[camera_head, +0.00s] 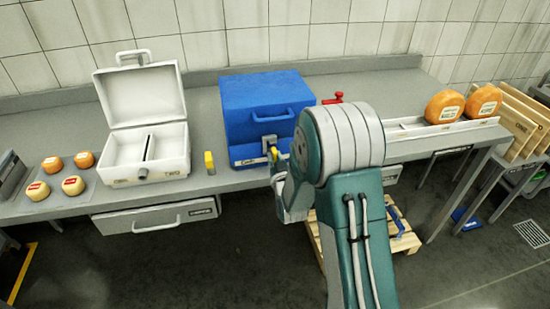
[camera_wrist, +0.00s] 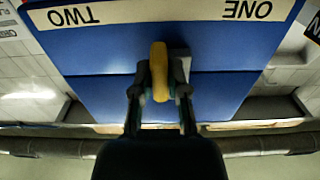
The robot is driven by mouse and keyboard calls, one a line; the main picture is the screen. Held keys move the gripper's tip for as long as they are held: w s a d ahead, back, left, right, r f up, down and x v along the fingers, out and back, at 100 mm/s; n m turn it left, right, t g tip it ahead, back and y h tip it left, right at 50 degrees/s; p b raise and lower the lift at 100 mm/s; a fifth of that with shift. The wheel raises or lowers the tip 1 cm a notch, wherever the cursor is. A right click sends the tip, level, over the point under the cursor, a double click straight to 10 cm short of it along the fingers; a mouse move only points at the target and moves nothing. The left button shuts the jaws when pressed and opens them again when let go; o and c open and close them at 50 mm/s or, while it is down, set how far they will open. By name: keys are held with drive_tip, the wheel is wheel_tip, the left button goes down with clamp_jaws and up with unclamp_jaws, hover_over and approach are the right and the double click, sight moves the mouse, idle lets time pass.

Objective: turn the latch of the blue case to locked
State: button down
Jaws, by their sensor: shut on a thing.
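The blue case (camera_head: 250,104) stands closed on the bench, with its handle on the lid. Its latch has a grey plate (camera_head: 268,141) on the front and a yellow lever, which the wrist view shows best (camera_wrist: 159,62). The lever points straight up and down in that picture, across the seam between lid and base. My gripper (camera_head: 276,160) is at the case front; in the wrist view its fingers (camera_wrist: 159,88) are shut on the yellow lever, one on each side. A white strip (camera_wrist: 160,13) with upside-down words ONE and TWO runs along the case. The fingers hide part of the latch.
An open white case (camera_head: 145,160) stands to the left, with small cheeses (camera_head: 73,186) beyond it. A small yellow-topped piece (camera_head: 209,161) stands between the cases. A red object (camera_head: 334,98) lies behind my arm. Large orange cheeses (camera_head: 445,106) are at the right.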

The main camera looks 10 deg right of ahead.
drive_tip(key=shift+s+f, duration=0.1)
drive_tip(key=shift+f, duration=0.2)
drive_tip(key=c, duration=0.6)
unclamp_jaws()
drive_tip(key=shift+c, duration=0.2)
drive_tip(key=shift+r, duration=0.15)
drive_tip(key=s, duration=1.1)
drive_tip(key=shift+s, duration=0.35)
drive_tip(key=shift+a, duration=0.1)
